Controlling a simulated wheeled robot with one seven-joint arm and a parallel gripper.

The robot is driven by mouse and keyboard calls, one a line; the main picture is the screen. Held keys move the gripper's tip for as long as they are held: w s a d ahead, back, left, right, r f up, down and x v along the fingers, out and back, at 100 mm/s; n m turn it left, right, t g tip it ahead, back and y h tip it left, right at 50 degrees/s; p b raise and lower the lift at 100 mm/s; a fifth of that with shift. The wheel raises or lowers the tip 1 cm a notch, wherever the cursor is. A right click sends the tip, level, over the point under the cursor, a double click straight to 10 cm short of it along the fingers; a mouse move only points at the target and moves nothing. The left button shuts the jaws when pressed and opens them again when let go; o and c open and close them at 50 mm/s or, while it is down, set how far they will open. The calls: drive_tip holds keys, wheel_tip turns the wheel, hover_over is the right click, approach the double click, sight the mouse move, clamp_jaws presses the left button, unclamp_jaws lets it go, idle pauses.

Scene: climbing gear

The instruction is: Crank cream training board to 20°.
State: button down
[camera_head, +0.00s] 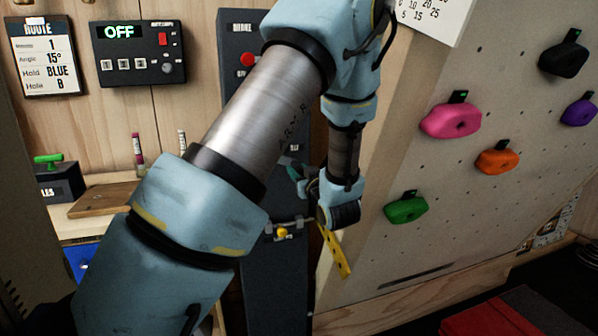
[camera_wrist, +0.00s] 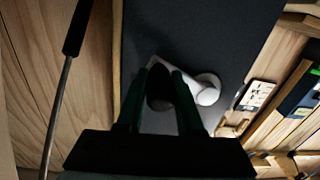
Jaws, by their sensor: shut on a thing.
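The cream training board (camera_head: 440,165) fills the right side of the head view and leans. A white scale plate (camera_head: 430,12) with numbers from 5 to 25 is cut off at the top edge; no pointer shows. A dark upright post (camera_head: 275,285) stands left of the board. In the wrist view, my gripper (camera_wrist: 160,78) has its two green fingers shut on the dark knob of a crank. The crank's pale metal arm and round hub (camera_wrist: 207,88) sit against the dark post. In the head view my arm hides the crank and most of the gripper.
Pink (camera_head: 450,120), orange (camera_head: 497,161) and green (camera_head: 405,207) holds stick out from the board. A yellow perforated strip (camera_head: 336,255) hangs beside the post. A control box (camera_head: 140,52) reads OFF, and a route card (camera_head: 48,55) reads angle 15°. A red pad (camera_head: 505,315) lies lower right.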

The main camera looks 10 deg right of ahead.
drive_tip(key=shift+a+f+b, duration=0.3)
drive_tip(key=shift+f+b, duration=0.35)
drive_tip(key=shift+b, duration=0.2)
drive_tip(key=c, duration=0.5)
unclamp_jaws()
drive_tip(key=shift+r, duration=0.15)
drive_tip(key=shift+c, duration=0.2)
drive_tip(key=shift+s+d, duration=0.1)
drive_tip(key=s+d+b, duration=0.1)
drive_tip(key=s+b, duration=0.1)
drive_tip(key=s, duration=0.8)
drive_tip(key=shift+s+d, duration=0.25)
drive_tip(key=shift+d, duration=0.1)
